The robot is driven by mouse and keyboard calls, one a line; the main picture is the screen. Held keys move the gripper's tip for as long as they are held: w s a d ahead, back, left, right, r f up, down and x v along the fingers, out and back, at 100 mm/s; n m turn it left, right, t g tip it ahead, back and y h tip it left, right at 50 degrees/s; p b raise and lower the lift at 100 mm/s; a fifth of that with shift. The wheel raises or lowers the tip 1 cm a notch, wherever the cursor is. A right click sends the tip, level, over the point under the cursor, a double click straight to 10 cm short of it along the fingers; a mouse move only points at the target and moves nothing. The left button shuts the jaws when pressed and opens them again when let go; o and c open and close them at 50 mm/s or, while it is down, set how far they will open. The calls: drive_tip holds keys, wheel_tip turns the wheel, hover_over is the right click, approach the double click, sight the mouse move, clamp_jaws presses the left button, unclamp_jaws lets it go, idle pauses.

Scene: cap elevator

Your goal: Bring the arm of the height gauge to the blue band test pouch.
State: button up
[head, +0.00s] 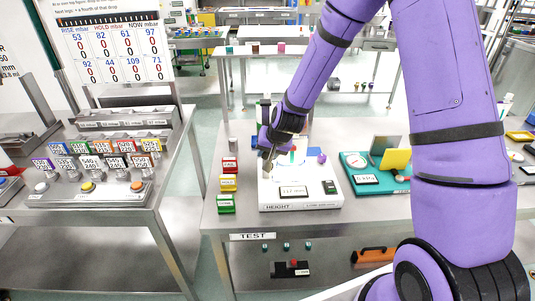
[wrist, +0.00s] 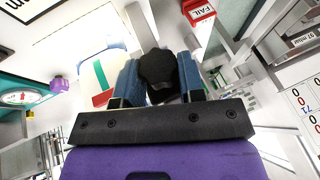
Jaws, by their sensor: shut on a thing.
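The height gauge (head: 273,195) is a white box on the middle table, labelled HEIGHT, with a display that seems to read 117 mm. My gripper (head: 268,152) is at its back left. In the wrist view my gripper (wrist: 157,88) has its two blue fingers shut on a black round knob (wrist: 158,68), which seems to belong to the gauge's arm. The rest of that arm is mostly hidden by my gripper. A pale piece with a blue edge and green and red strips (wrist: 100,78) lies beside the fingers; I cannot tell whether it is the blue band test pouch.
Red, yellow and green bins (head: 228,183) stand left of the gauge, the red one marked FAIL. A teal board (head: 365,188) with a yellow panel (head: 396,159) lies to its right.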

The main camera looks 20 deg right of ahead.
drive_tip(key=o, duration=0.8)
drive_tip(key=shift+o, duration=0.2)
drive_tip(key=shift+r, duration=0.1)
drive_tip(key=v, duration=1)
drive_tip(key=shift+r, duration=0.25)
drive_tip(key=shift+s+d, duration=0.1)
drive_tip(key=shift+s, duration=0.05)
drive_tip(key=s+d+r+n+h, duration=0.1)
drive_tip(key=s+d+r+n, duration=0.15)
drive_tip(key=s+r, duration=1.2)
drive_tip(key=s+d+r, duration=0.1)
drive_tip(key=s+r, duration=0.2)
drive_tip(key=s, duration=0.4)
drive_tip(key=s+d+r+n+h, duration=0.1)
drive_tip(key=s+d+r, duration=0.1)
drive_tip(key=s+r, duration=0.2)
drive_tip(key=s, duration=0.3)
drive_tip(key=shift+d+r, duration=0.15)
drive_tip(key=shift+d, duration=0.15)
